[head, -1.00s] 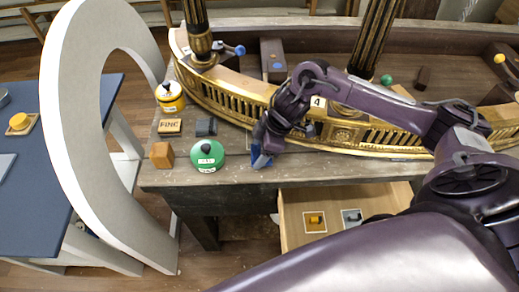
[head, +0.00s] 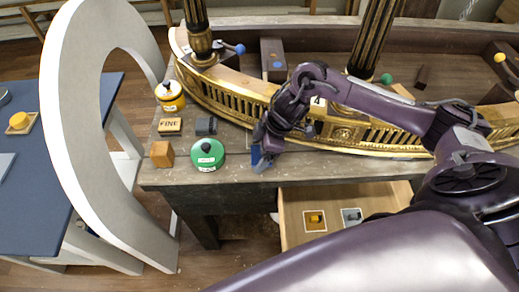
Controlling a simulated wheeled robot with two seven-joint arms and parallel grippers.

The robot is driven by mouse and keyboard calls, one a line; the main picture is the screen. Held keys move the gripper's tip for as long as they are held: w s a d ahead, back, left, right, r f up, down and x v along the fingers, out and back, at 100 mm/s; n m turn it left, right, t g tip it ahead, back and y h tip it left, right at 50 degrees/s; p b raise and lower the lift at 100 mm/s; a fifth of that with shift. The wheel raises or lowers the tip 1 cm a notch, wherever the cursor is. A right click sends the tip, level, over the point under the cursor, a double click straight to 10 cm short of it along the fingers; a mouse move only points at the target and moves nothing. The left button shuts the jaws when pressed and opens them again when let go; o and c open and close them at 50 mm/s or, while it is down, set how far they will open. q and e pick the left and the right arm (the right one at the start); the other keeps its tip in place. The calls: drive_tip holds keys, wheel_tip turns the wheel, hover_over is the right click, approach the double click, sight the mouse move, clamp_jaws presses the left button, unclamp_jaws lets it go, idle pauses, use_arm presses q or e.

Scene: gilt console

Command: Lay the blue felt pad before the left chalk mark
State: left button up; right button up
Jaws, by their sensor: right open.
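My right gripper (head: 262,158) is open and points down at the front edge of the wooden console top (head: 330,166), right of the green round weight. A blue patch shows at its fingertips; I cannot tell whether this is the blue felt pad or part of the gripper. A thin pale line (head: 248,139), perhaps a chalk mark, shows on the wood just left of the hand. The hand and forearm hide the wood behind them. My left gripper is not in view.
A green weight (head: 207,155), an orange-brown block (head: 162,154), a lettered block (head: 170,127), a dark block (head: 206,126) and a yellow pot (head: 170,97) crowd the left end. A gilt rail (head: 230,104) runs behind. An open drawer (head: 293,222) juts out below.

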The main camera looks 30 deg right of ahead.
drive_tip(key=b+v, duration=0.1)
drive_tip(key=v, duration=1.1)
